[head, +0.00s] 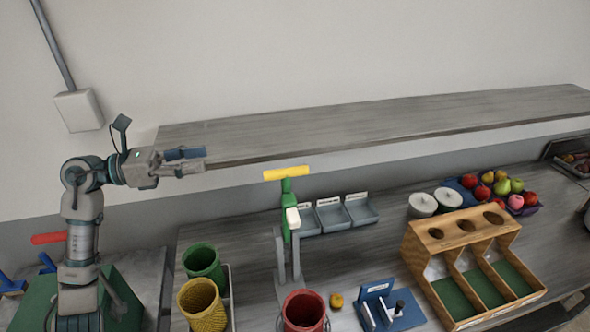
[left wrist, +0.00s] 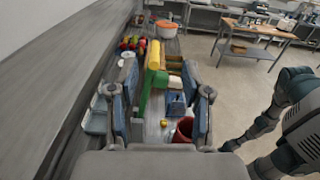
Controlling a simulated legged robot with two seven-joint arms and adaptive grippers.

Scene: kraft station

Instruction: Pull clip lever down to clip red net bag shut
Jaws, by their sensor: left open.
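The clip lever (head: 286,173) is a yellow bar on top of a green clip body (head: 287,212) with a white block, held on a grey stand. It lies roughly level. My left gripper (head: 196,160) is open and empty, left of the lever and apart from it, slightly higher in the picture. In the left wrist view the yellow lever (left wrist: 153,56) shows ahead between the open fingers of my left gripper (left wrist: 161,68). A red round container (head: 304,308) stands below the clip; I cannot tell whether it is the red net bag. My right gripper is not in view.
A grey shelf (head: 380,120) runs along the wall behind the clip. Green (head: 203,259) and yellow (head: 201,302) baskets stand front left. Grey trays (head: 332,216), a blue device (head: 392,310), a wooden rack (head: 425,247) and a fruit crate (head: 463,191) are to the right.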

